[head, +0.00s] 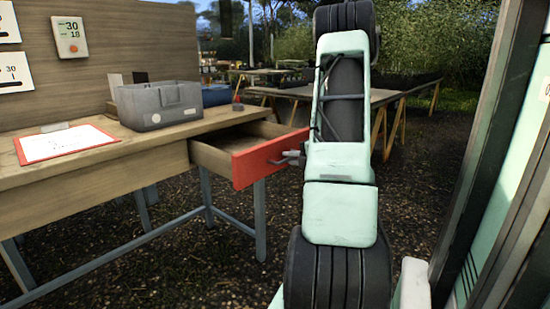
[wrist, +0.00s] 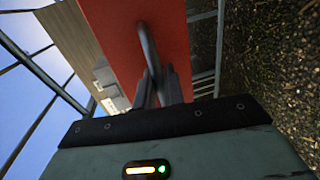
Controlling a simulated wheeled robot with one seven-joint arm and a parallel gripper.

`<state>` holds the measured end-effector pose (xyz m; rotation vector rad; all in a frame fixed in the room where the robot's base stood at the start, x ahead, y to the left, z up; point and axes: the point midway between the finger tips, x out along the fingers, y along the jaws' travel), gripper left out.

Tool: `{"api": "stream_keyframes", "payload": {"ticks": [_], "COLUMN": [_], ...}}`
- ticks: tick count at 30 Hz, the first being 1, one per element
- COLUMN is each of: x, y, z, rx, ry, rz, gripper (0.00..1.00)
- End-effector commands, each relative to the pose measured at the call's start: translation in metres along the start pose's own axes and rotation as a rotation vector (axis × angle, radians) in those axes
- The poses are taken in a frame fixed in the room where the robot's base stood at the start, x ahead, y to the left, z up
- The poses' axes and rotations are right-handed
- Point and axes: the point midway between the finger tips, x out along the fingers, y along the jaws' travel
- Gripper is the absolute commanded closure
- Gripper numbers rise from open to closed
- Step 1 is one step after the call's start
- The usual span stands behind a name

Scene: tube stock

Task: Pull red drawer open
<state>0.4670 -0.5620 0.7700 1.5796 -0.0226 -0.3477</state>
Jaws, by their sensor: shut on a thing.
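The red drawer (head: 268,160) is in the end of the wooden bench and stands pulled partly out, with its inside showing from above. In the wrist view its red front (wrist: 115,30) fills the upper middle. A grey bar handle (wrist: 150,48) stands out from the red front. My gripper (wrist: 158,78) is shut on this handle, with its two dark fingers on either side of the bar. In the head view my gripper (head: 290,157) is small at the drawer front and partly hidden by my arm.
The bench top (head: 160,140) holds a grey bin (head: 158,106), a blue bin (head: 216,95) and a red-edged clipboard (head: 65,143). Bench legs (head: 260,220) stand below the drawer. A pale green frame (head: 505,190) rises at the right. Open dark ground lies in front of the bench.

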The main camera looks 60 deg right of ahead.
Motion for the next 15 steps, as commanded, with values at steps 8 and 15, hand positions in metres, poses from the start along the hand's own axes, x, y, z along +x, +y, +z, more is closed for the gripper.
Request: {"api": "stream_keyframes", "payload": {"ticks": [8,15], "x": [-0.03,-0.034], "y": [-0.007,-0.008], "z": [0.0,0.0], "rx": [0.0,0.0], "ry": [-0.001,-0.001], "rz": [-0.001,-0.001], "gripper": [1.0,1.0]}}
